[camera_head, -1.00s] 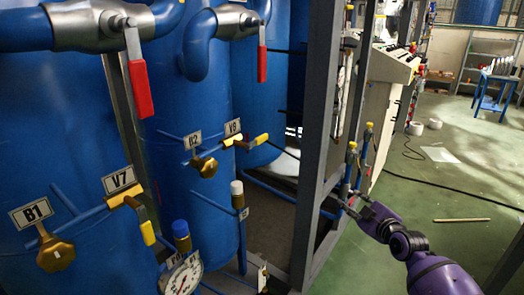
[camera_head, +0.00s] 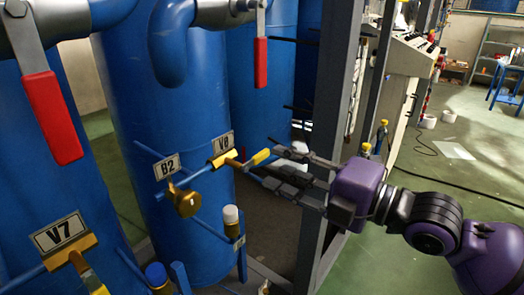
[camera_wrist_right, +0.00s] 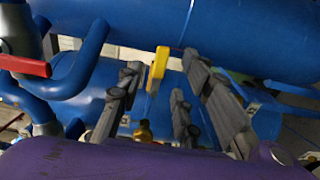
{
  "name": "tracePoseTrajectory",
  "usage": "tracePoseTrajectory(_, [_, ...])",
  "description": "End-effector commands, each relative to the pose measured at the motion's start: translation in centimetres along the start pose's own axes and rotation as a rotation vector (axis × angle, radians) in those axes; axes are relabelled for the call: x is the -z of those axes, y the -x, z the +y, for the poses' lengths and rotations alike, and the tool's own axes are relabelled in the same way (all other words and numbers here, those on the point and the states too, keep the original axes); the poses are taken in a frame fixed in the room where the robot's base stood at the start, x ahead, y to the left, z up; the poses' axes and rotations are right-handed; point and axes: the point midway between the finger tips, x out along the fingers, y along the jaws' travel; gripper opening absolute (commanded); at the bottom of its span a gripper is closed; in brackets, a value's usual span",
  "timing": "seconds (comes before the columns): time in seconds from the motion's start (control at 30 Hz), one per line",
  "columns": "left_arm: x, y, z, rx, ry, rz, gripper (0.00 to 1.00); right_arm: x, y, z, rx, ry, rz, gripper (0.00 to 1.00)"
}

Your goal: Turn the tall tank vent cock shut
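A small cock with a yellow lever (camera_head: 260,157) sits on a thin blue pipe by a tag (camera_head: 224,143) that reads V8 or V9, on the middle blue tank (camera_head: 190,90). I take this for the vent cock. Its lever sticks out to the right. My right gripper (camera_head: 268,165) is open beside the lever, fingers pointing left at it. In the right wrist view the yellow lever (camera_wrist_right: 158,68) shows between the two spread fingertips, with no clear contact. My left gripper is not in view.
A brass knob (camera_head: 187,203) with tag B2 sits left of the cock. A white-capped pipe (camera_head: 231,217) stands below. Red levers (camera_head: 50,117) hang from pipes above. A grey frame post (camera_head: 325,130) stands just behind my right gripper. Tag V7 (camera_head: 59,232) is at lower left.

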Motion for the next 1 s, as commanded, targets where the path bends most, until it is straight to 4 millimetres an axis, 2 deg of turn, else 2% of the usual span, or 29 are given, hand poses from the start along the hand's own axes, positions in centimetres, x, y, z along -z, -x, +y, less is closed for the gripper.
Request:
tracePoseTrajectory(0.1, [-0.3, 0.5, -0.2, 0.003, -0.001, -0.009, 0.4, 0.0, -1.9, 0.3, -0.006, -0.001, 0.001, 0.33])
tracePoseTrajectory(0.4, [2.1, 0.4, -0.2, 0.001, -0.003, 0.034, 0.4, 0.0, -5.4, 0.3, -0.004, 0.0, 0.0, 0.33])
tracePoseTrajectory(0.77, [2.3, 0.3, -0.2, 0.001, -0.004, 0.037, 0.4, 0.0, -5.9, 0.1, 0.0, 0.001, 0.0, 0.33])
tracePoseTrajectory(1.0, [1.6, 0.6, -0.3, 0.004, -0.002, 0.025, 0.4, 0.0, -5.9, 0.1, 0.0, 0.0, 0.0, 0.03])
